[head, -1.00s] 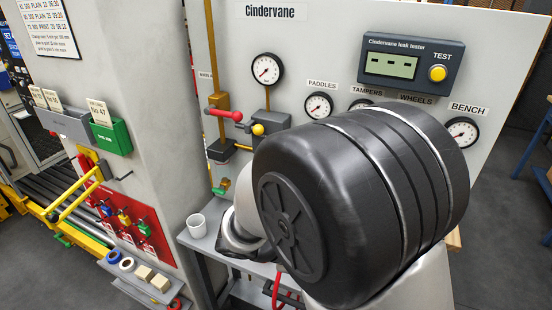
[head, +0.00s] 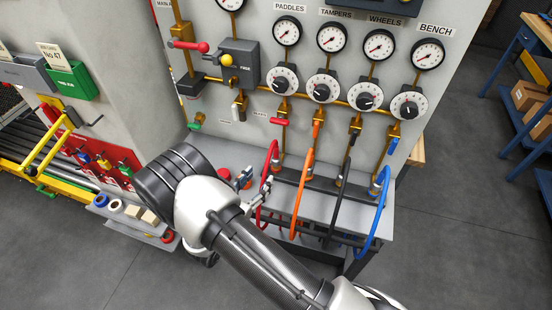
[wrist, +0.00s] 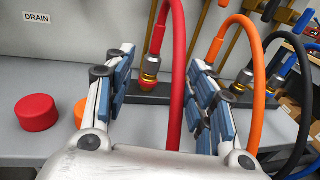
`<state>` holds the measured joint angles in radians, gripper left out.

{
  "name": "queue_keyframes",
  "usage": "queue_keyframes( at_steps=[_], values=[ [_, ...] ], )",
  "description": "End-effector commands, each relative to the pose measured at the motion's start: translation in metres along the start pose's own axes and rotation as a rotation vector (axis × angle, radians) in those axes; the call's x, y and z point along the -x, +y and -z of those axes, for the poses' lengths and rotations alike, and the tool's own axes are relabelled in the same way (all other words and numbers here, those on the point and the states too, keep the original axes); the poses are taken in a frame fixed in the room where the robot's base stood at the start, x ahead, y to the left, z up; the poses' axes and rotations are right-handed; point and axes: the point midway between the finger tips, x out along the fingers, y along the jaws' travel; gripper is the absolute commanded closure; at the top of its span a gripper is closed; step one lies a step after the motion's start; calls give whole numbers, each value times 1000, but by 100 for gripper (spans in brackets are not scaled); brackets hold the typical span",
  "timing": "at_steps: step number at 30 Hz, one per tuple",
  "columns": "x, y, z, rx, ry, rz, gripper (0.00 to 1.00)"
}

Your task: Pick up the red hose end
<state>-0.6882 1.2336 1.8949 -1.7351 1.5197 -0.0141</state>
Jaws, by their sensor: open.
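The red hose (wrist: 177,75) arcs in the wrist view from its end, a red sleeve with a brass fitting (wrist: 151,68), standing at a dark rail on the bench. My gripper (wrist: 160,60) is open and empty. In the picture the hose end and the hose's falling length both show between its two blue-padded fingers; I see no clear contact. In the head view my gripper (head: 258,180) is at the bench, just left of the red hose (head: 272,160). My arm and the gripper partly hide the hose's lower part there.
The orange hose (wrist: 258,75) stands close right of my gripper, with black and blue (head: 381,215) hoses beyond. A red cap (wrist: 37,112) and an orange cap (wrist: 80,112) sit on the bench at left. The gauge panel (head: 230,125) rises behind.

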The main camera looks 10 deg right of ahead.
Motion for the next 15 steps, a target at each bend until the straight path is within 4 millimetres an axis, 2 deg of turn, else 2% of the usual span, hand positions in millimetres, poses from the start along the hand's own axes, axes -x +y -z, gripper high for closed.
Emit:
queue_keyframes(
  at_steps=[3,9,15],
  values=[
    [-29,-2,2,-3,0,7,49],
    [-67,-1,2,-4,1,5,49],
    [-82,0,1,-2,1,3,49]
  ],
)
